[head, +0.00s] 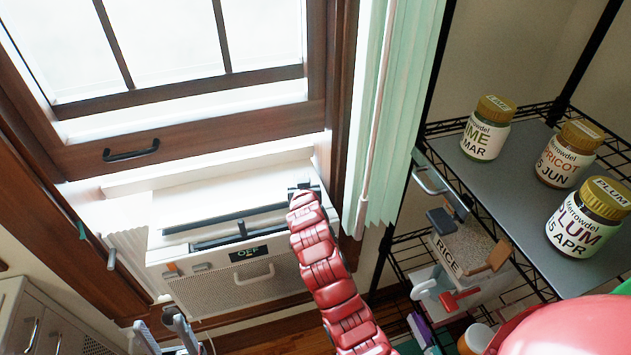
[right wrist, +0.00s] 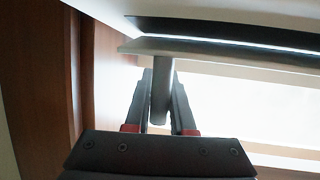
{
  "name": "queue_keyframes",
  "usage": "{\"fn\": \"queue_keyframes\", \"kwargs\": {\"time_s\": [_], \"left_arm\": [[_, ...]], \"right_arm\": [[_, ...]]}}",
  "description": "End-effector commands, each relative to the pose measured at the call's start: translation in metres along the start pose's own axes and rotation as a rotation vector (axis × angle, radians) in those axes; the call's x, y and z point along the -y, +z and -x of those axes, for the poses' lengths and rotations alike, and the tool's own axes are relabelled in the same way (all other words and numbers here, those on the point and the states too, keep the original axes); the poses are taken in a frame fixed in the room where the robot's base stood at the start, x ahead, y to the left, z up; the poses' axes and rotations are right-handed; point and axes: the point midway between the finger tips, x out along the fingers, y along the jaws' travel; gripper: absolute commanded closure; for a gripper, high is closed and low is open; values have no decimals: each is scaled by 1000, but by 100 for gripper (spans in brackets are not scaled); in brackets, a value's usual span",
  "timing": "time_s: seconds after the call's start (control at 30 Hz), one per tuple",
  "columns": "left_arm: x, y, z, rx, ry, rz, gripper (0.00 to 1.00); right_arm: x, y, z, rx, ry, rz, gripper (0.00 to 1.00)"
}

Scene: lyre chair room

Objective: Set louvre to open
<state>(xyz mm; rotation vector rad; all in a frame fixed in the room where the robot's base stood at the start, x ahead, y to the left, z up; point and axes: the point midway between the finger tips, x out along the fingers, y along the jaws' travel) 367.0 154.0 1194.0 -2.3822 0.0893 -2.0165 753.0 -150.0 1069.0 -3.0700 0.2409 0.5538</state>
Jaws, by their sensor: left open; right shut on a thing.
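A white window unit (head: 185,262) sits below the window, with a long slot along its top front. The louvre (head: 225,218) shows as a long grey flap over the dark slot, slightly tilted. In the right wrist view the louvre (right wrist: 200,50) is a pale bar under a dark gap, with a grey peg (right wrist: 161,92) hanging from it. My right gripper (head: 303,187) is at the slot's right end; in the wrist view its fingers (right wrist: 160,105) are shut around the peg. My left gripper (head: 164,330) is open and empty, low at the left in front of the unit.
The unit has a green-lit display (head: 249,254) reading OFF and a front handle (head: 254,275). A pale green curtain (head: 375,150) hangs close on the right. A wire shelf (head: 500,165) holds jars and a rice container (head: 466,244). A cabinet (head: 45,320) stands lower left.

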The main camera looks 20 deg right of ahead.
Motion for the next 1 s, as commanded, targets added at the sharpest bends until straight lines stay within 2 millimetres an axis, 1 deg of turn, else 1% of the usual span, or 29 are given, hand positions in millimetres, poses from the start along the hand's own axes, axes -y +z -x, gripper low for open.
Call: {"fn": "queue_keyframes", "kwargs": {"time_s": [0.03, 0.13, 0.5, 0.6, 0.73, 1.0], "left_arm": [[0, 0, -1, 0, 0, 0, 43], [0, 0, 1, 0, 0, 0, 43], [-1, 3, 17, 0, 0, 0, 43], [-1, 3, 20, 0, 0, 0, 43], [-1, 4, 22, 0, 0, 0, 43], [-1, 4, 23, 0, 0, 0, 43]], "right_arm": [[1, -7, -1, 30, 5, 6, 100], [3, -11, -5, 108, 12, 21, 100], [5, -14, -18, 348, 24, 66, 100], [5, -17, -20, 379, 26, 73, 100], [5, -15, -21, 415, 29, 79, 100], [6, -16, -22, 434, 29, 83, 100]]}}
